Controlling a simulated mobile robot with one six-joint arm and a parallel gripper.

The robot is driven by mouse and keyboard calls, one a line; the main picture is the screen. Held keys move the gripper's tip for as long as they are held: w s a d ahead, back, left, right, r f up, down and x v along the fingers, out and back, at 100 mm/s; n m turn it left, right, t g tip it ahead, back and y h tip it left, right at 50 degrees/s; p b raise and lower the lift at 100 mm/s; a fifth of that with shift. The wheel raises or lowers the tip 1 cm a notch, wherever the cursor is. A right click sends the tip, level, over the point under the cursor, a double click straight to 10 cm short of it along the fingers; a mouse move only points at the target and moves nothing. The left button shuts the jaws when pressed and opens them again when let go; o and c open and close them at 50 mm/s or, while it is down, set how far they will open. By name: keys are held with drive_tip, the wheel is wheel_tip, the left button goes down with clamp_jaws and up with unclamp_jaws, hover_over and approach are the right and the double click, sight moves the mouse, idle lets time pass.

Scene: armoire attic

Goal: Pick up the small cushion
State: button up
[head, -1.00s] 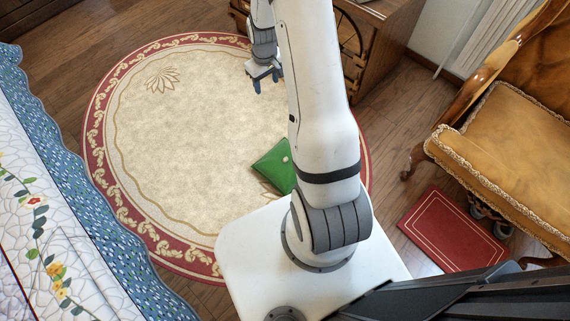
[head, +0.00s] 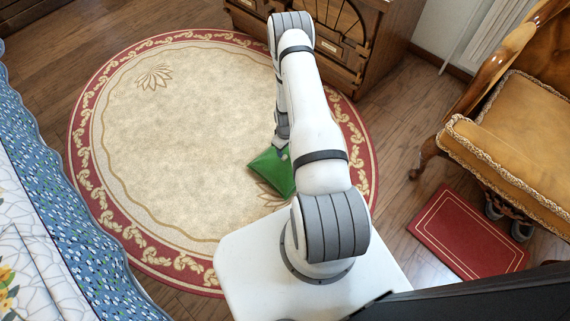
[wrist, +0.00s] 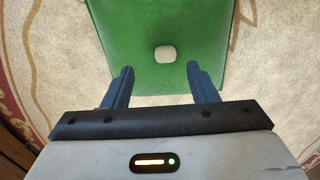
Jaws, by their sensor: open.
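The small cushion (head: 268,172) is green and lies flat on the round rug, just in front of my base and partly hidden by my arm in the head view. In the wrist view the cushion (wrist: 185,30) fills the top middle, with a pale round button on it. My gripper (wrist: 160,75) is open, its two blue fingers apart and pointing at the cushion's near part. Nothing is between the fingers but the cushion's surface and edge. The height of the fingertips above the cushion is hard to tell. In the head view the gripper is mostly hidden behind my arm.
The round cream and red rug (head: 170,130) is otherwise clear. A wooden cabinet (head: 375,45) stands behind. An orange armchair (head: 520,140) and a red book-like item (head: 465,232) are at the right. A quilted bed (head: 40,220) is at the left.

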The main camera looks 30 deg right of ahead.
sight(284, 156)
drive_tip(key=f, duration=0.1)
drive_tip(key=f+b, duration=0.1)
drive_tip(key=f, duration=0.1)
drive_tip(key=f+b, duration=0.1)
drive_tip(key=f, duration=0.1)
drive_tip(key=shift+a+f, duration=0.1)
drive_tip(key=shift+a, duration=0.3)
drive_tip(key=shift+c, duration=0.3)
clamp_jaws()
